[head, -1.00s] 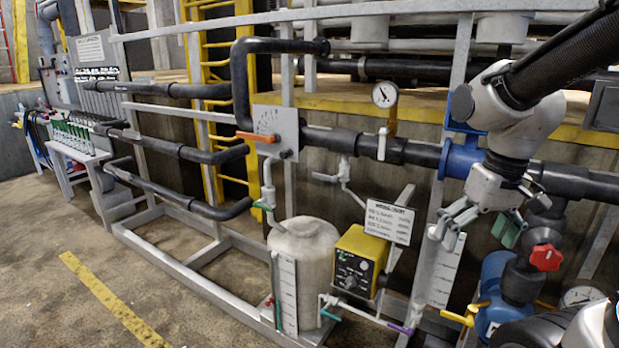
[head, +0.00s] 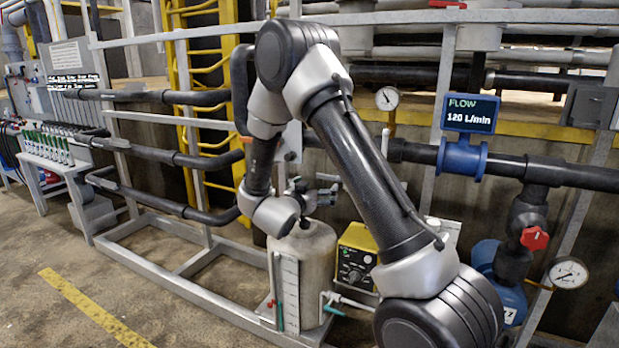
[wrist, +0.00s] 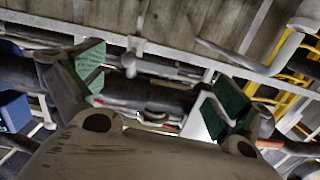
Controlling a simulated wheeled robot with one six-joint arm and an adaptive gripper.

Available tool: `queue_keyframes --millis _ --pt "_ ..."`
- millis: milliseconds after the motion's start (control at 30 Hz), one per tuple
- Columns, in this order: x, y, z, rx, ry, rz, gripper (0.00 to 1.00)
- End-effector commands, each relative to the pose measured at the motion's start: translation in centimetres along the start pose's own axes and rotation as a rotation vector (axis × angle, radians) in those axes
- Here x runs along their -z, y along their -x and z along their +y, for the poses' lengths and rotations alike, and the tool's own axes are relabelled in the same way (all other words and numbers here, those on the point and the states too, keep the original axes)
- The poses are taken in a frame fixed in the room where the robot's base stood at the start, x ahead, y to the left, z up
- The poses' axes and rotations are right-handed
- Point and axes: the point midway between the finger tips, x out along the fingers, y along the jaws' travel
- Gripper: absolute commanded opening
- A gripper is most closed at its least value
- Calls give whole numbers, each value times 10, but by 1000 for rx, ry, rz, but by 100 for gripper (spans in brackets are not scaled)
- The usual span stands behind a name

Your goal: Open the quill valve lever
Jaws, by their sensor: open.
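My gripper (head: 322,190) is in the middle of the head view, in front of the pipe rack and just above the pale tank. In the wrist view its two green-padded fingers (wrist: 158,90) are spread apart with nothing held between them. A pale valve fitting (wrist: 130,62) with a thin grey handle shows just beyond the fingers; it may be the quill valve lever, but I cannot tell for sure. In the head view my arm and gripper hide most of that area. No contact between fingers and fitting is visible.
The pale tank (head: 304,258) stands below my gripper, with a yellow pump box (head: 357,255) to its right. An orange lever (wrist: 268,144) lies right of the fingers. A red knob (head: 534,238) and flow display (head: 470,113) are farther right.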

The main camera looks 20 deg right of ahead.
Motion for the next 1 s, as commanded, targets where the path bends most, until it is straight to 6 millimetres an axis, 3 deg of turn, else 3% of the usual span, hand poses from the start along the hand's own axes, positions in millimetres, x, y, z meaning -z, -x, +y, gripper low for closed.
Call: queue_keyframes --millis 167,600,967,1000 --pt "19 -4 8 -35 26 78 100" --pt "23 -69 10 -32 29 74 100" --pt "24 -77 10 -30 30 74 100" --pt "24 -77 10 -30 30 74 95"
